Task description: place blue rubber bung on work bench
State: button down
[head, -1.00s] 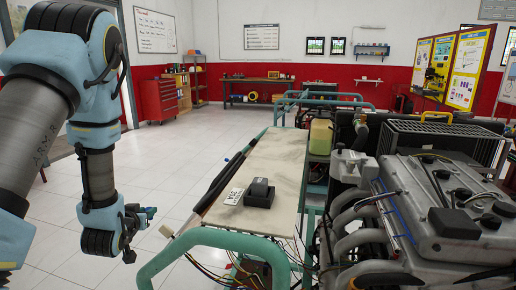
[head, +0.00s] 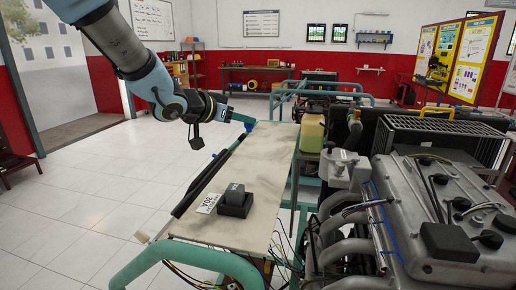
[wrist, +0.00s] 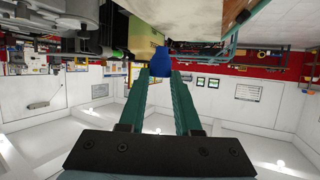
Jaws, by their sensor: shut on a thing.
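My gripper (head: 242,118) reaches out near the far left corner of the cream board, above its level. In the wrist view my gripper (wrist: 161,80) has its two teal fingers closed on the blue rubber bung (wrist: 160,61), which sits at the fingertips.
The cream board (head: 255,165) on the green-framed engine trainer holds a black block (head: 235,203) and a white label. A bare engine (head: 440,200) fills the right. A yellowish container (head: 312,132) stands beyond the board. Open tiled floor (head: 100,190) lies to the left.

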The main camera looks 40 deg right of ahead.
notch_tip(320, 180, down, 9)
jog(key=shift+r+p, duration=0.2)
jog(key=shift+p, duration=0.15)
jog(key=shift+f, duration=0.2)
jog(key=c, duration=0.6)
grip_release()
jog(key=shift+r, duration=0.1)
